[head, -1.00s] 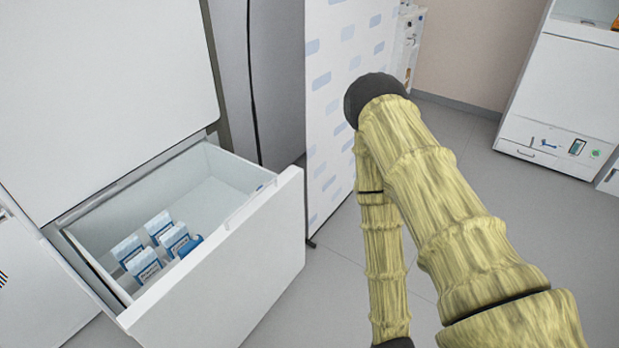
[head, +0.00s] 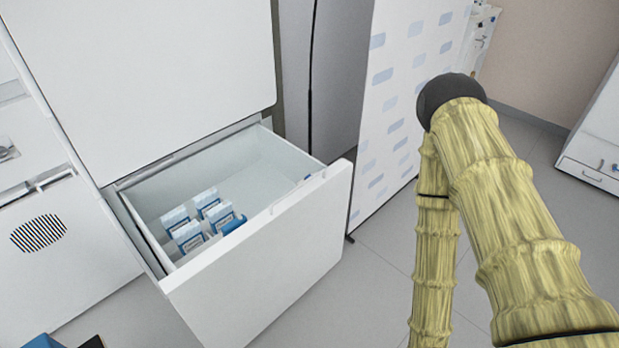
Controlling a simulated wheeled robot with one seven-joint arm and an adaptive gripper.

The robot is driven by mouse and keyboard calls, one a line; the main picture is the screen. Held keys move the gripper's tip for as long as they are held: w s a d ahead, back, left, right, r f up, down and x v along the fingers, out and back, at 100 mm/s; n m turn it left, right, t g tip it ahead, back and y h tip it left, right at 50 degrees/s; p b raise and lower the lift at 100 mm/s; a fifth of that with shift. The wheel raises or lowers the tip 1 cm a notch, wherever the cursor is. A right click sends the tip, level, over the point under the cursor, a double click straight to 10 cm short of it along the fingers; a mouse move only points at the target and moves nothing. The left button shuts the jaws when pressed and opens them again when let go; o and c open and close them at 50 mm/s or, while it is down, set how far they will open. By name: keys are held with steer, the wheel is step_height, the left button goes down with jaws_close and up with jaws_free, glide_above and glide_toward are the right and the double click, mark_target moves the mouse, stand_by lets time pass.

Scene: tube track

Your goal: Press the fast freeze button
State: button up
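A tall white freezer (head: 140,60) stands at the left in the head view. Its lower drawer (head: 285,255) is pulled open. Several small blue-and-white boxes (head: 190,236) stand inside the drawer, with a blue item (head: 233,225) beside them. I cannot make out a fast freeze button in this view. My arm shows at the right, bent and folded downward, to the right of the drawer and apart from it. My gripper is outside the frame.
A white patterned panel (head: 395,100) stands behind the drawer. A white unit with a striped vent (head: 38,233) is at the far left, and a white cabinet (head: 600,140) at the far right. Grey floor (head: 385,260) is clear between drawer and arm.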

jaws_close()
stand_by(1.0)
